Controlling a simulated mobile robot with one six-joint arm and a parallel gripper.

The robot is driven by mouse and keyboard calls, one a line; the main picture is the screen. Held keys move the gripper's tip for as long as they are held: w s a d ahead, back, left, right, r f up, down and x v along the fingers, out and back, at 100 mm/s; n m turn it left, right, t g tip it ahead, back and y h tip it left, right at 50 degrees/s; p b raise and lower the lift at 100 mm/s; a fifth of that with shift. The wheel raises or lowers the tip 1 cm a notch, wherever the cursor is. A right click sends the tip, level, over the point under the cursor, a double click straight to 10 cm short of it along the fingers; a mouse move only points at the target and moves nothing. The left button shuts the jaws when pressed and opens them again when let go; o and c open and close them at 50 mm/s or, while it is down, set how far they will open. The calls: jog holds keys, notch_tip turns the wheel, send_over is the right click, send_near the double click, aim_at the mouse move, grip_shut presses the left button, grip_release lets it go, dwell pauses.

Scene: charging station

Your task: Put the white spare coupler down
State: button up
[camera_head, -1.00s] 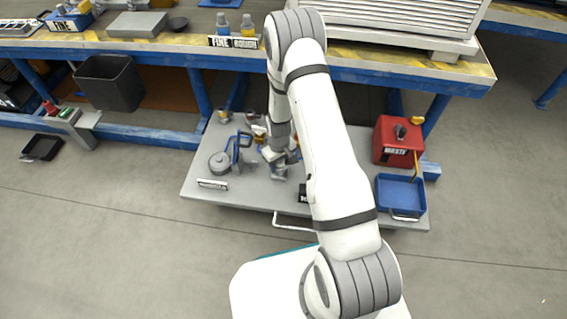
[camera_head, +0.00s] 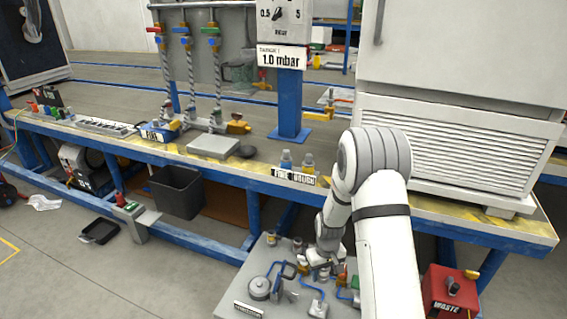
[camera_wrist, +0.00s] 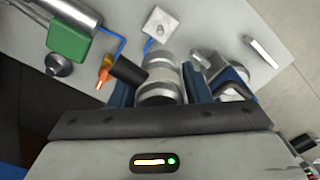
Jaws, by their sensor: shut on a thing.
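My gripper (camera_wrist: 160,90) is shut on a pale silver-white cylindrical piece, which I take to be the white spare coupler (camera_wrist: 160,78). It sits between the blue finger pads in the wrist view. In the head view my gripper (camera_head: 318,262) is low over the grey cart top (camera_head: 235,298), beyond a square metal block with a post (camera_head: 318,307). The held piece is not clearly visible there. I cannot tell whether it touches the cart top.
In the wrist view a dark cylinder (camera_wrist: 128,70), a green block (camera_wrist: 70,38) and a square plate with a knob (camera_wrist: 158,25) are close by. A lidded grey pot (camera_head: 259,287) stands left on the cart, and a red waste box (camera_head: 448,292) right. The workbench (camera_head: 225,172) is behind.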

jog(key=s+r+m+p, duration=0.3)
jog(key=r+p, duration=2.7)
jog(key=r, duration=0.6)
jog(key=shift+s+r, duration=0.15)
jog(key=shift+s, duration=0.05)
